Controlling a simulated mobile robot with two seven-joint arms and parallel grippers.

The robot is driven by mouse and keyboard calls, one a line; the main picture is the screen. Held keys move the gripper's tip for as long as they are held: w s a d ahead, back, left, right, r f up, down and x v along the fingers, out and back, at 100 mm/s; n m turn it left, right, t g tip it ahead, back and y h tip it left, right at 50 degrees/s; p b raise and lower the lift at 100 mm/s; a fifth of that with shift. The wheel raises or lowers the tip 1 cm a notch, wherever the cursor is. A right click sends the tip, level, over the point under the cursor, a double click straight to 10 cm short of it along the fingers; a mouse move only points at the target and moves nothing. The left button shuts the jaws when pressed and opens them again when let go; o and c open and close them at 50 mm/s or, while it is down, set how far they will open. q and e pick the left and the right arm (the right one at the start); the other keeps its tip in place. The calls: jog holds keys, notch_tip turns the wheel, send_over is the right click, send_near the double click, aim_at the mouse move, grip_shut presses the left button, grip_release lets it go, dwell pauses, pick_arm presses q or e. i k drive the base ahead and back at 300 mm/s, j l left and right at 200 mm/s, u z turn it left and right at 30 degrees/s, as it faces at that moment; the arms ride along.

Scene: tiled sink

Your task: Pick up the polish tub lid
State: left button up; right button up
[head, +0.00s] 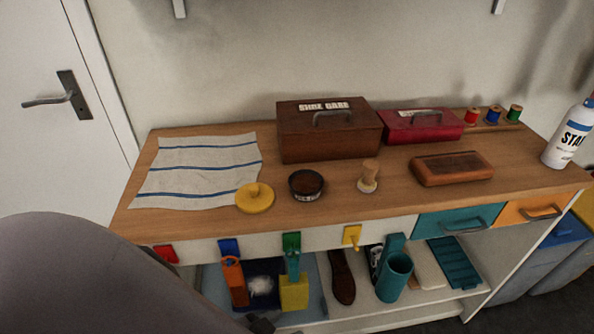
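The polish tub lid, a round yellow disc with a raised knob (255,197), lies flat on the wooden counter, at the right front corner of a striped cloth. The open polish tub (306,185), black with dark brown polish inside and a label on its front, stands just right of the lid, apart from it. A large grey part of my own arm fills the lower left of the head view. Neither gripper can be made out.
The striped cloth (195,165) covers the counter's left. A brown shoe care box (330,145), a red box (422,130), a small wooden-handled dauber (369,176), a brush (452,168) and a white spray can (569,138) stand right. Coloured hooks line the front edge.

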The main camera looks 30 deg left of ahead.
aim_at(254, 198)
jog(key=k+u, duration=0.1)
jog(key=u, duration=0.8)
